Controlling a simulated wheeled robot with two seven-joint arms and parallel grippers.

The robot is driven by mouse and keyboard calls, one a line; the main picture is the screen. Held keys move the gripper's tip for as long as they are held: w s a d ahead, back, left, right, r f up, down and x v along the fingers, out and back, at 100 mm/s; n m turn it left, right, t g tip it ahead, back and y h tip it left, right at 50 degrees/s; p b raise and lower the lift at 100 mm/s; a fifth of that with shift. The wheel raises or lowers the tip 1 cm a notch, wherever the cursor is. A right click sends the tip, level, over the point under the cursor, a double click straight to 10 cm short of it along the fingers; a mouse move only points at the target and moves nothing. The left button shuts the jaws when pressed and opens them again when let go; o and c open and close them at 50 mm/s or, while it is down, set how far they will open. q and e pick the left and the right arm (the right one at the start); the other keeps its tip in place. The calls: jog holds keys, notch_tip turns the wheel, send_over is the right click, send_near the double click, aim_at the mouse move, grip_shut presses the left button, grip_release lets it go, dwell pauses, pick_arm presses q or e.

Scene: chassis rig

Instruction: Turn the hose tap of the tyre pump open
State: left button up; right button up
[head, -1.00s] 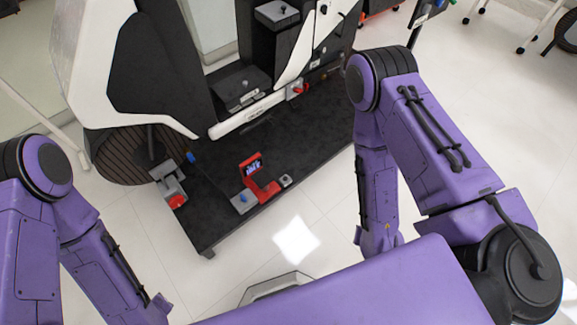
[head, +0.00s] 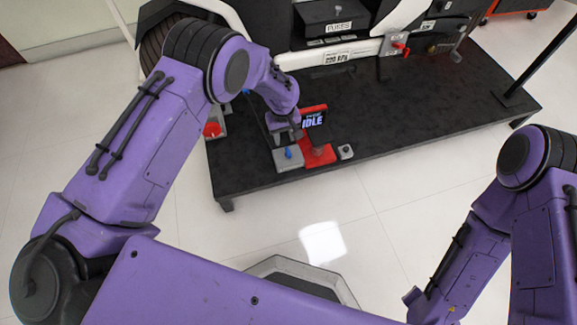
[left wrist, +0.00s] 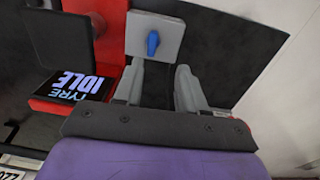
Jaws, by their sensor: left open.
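The red tyre pump (head: 319,150) stands on the dark platform, its screen reading IDLE. To its left in the head view is a grey block (head: 290,164) with the blue hose tap (head: 288,154) on top. My left gripper (head: 295,134) is above and just behind the tap. In the left wrist view the pump's screen (left wrist: 78,78) is at left, and the blue tap (left wrist: 152,43) on its grey block lies beyond the open, empty fingers (left wrist: 160,82). The tap is nearer the left finger's line; I see no contact. My right gripper is out of view.
The dark platform (head: 440,115) is clear to the right of the pump. A red knob (head: 212,129) is at left, and the vehicle body (head: 340,50) rises behind.

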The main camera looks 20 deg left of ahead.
aim_at(288, 151)
pick_arm(q)
jog(key=f+b, duration=0.1)
jog(key=f, duration=0.2)
jog(key=w+f+b, duration=0.1)
jog(key=f+b, duration=0.1)
jog(key=f, duration=0.1)
jog(key=f+b, duration=0.1)
jog(key=f, duration=0.2)
jog(key=shift+w+d+f+b, duration=0.3)
jog(key=shift+w+d+f, duration=0.05)
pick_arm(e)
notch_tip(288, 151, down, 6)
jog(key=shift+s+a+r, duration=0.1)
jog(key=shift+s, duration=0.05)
pick_arm(q)
grip_shut()
